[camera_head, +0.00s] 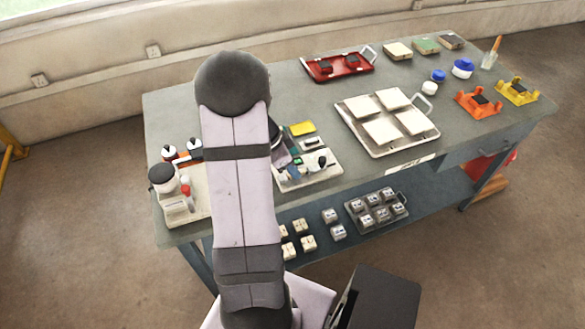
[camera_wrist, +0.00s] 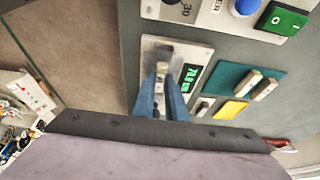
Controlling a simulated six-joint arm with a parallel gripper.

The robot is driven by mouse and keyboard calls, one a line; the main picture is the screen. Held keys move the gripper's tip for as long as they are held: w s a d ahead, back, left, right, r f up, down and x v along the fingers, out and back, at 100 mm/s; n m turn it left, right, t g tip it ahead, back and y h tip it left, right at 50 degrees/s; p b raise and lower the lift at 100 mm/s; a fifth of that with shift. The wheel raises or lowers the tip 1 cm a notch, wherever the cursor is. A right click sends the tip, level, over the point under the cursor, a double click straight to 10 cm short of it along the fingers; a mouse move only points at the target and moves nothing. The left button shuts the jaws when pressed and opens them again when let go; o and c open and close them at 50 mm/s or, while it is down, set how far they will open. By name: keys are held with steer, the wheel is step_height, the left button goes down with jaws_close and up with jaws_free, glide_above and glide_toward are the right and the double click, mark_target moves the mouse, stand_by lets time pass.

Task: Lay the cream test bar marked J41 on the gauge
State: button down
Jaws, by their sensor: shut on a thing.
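My gripper (camera_wrist: 163,92) shows in the wrist view as two blue-grey fingers, close together. They are shut on a small bar that is mostly hidden between them; its colour and any J41 mark cannot be read. The fingers are over the pale plate of the gauge (camera_wrist: 152,45), which has a lit green display (camera_wrist: 191,74) to their right. I cannot tell whether the held bar touches the gauge. Two cream bars (camera_wrist: 264,88) lie side by side on a teal mat (camera_wrist: 225,76) to the right. In the head view my arm hides the gripper.
In the wrist view, a green switch (camera_wrist: 282,20) and a blue button (camera_wrist: 246,6) are at the top right, and a yellow pad (camera_wrist: 231,110) is nearby. In the head view, a tray with cream tiles (camera_head: 431,135) and a red tray (camera_head: 311,73) stand on the table.

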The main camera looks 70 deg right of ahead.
steer(key=shift+f+b, duration=0.25)
steer(key=shift+b, duration=0.15)
stand_by(0.4)
steer(key=c, duration=1.3)
jaws_free()
steer(key=shift+r, duration=0.1)
steer(key=shift+w+r, duration=0.1)
steer(key=shift+w+d+r+p, duration=0.1)
steer(key=shift+d+r+p, duration=0.1)
steer(key=shift+r+p, duration=0.25)
steer(key=shift+a+r, duration=0.15)
steer(key=shift+r, duration=0.7)
steer(key=shift+s+r+p, duration=0.2)
steer(key=shift+r+p, duration=0.75)
steer(key=shift+r, duration=0.6)
steer(key=shift+w+a, duration=0.1)
